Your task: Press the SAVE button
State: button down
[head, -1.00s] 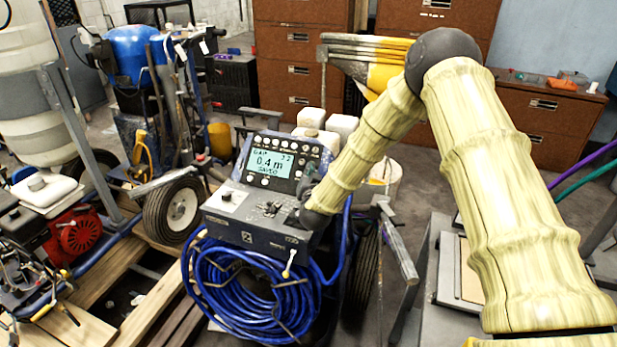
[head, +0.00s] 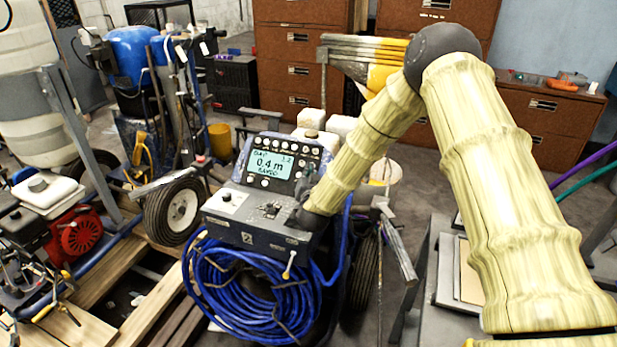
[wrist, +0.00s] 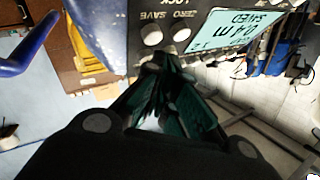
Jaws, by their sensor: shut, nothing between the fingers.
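The SAVE button (wrist: 152,36) is a round pale button beside its SAVE label on the dark control panel (wrist: 190,14), upside down in the wrist view. The ZERO button (wrist: 182,35) sits next to it. My gripper (wrist: 160,62) is shut and empty, its fingertips close to the two buttons. I cannot tell whether they touch the panel. In the head view the striper's display (head: 271,163) reads 0.4 m with SAVED below. My gripper (head: 306,176) is a dark shape at the display's right side there, partly hidden by my arm; the SAVE button cannot be made out.
A blue hose coil (head: 255,290) hangs on the striper's front, below its lower console (head: 240,210). A wheeled machine with a red engine (head: 76,232) stands left on wooden planks. Brown drawer cabinets (head: 295,65) line the back. A grey stand (head: 430,270) is at right.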

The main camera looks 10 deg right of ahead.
dwell(0.3)
jog(key=s+a+r+p, duration=0.2)
jog(key=s+r, duration=0.1)
jog(key=shift+r, duration=0.25)
dwell(0.3)
jog(key=shift+f, duration=0.1)
dwell(1.3)
